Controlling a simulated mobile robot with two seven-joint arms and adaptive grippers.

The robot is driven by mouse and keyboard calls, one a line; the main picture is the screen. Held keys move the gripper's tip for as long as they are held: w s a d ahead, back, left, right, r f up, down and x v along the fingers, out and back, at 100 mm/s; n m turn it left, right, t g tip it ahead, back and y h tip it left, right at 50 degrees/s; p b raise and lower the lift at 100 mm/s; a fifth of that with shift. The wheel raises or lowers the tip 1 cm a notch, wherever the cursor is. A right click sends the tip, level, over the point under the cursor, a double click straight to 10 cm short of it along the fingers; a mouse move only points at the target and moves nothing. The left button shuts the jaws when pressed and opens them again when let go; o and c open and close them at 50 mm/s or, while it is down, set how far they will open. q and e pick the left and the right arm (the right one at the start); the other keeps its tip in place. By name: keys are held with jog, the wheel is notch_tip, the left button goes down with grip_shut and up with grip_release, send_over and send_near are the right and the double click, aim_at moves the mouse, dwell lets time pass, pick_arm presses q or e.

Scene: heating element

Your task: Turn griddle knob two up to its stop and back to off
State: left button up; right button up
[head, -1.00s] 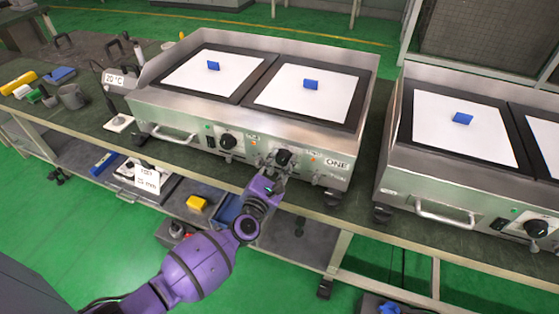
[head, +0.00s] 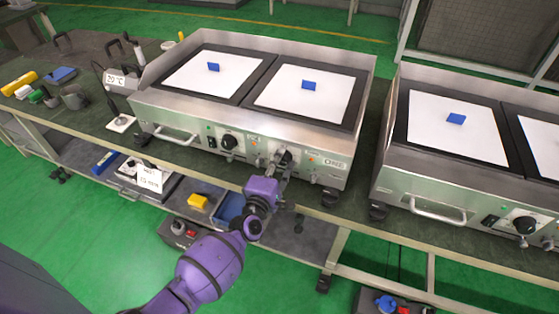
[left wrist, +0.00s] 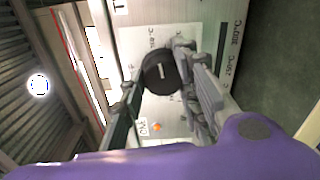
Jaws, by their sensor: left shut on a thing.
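The left griddle (head: 222,125), marked ONE, has two black knobs on its steel front panel. My left gripper (head: 279,164) is at its right knob (head: 286,157), coming from below and in front. In the left wrist view the round black knob (left wrist: 160,73) with a short white mark sits between the fingertips of my left gripper (left wrist: 163,78), which is shut on it. Part of the knob's rim is hidden by the fingers. The left knob (head: 228,142) of this griddle is free. My right gripper is not in view.
A second griddle (head: 420,190) stands to the right on the same bench (head: 85,122), with a gap between them. A handle (head: 176,137) sticks out at the front left. The lower shelf holds a yellow block (head: 198,201) and a blue bin (head: 231,207).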

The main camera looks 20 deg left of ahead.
pick_arm(q)
jog(key=m, duration=0.4)
jog(key=m+p, duration=0.1)
jog(key=m, duration=0.4)
jog(key=r+m+p, duration=0.1)
jog(key=m, duration=0.3)
jog(key=shift+w+d+m, duration=0.25)
jog(key=shift+d+m, duration=0.05)
jog(key=shift+d, duration=0.05)
jog(key=shift+d+f+m+p, duration=0.1)
jog(key=shift+m+p, duration=0.1)
jog(key=shift+m, duration=0.6)
jog(key=shift+d+f+m+p, duration=0.1)
jog(key=shift+m+p, duration=0.05)
jog(key=shift+m, duration=0.65)
jog(key=o, duration=1)
jog(key=shift+d+m, duration=0.1)
jog(key=shift+m, duration=0.2)
jog(key=shift+f, duration=0.1)
jog(key=shift+s+f, duration=0.15)
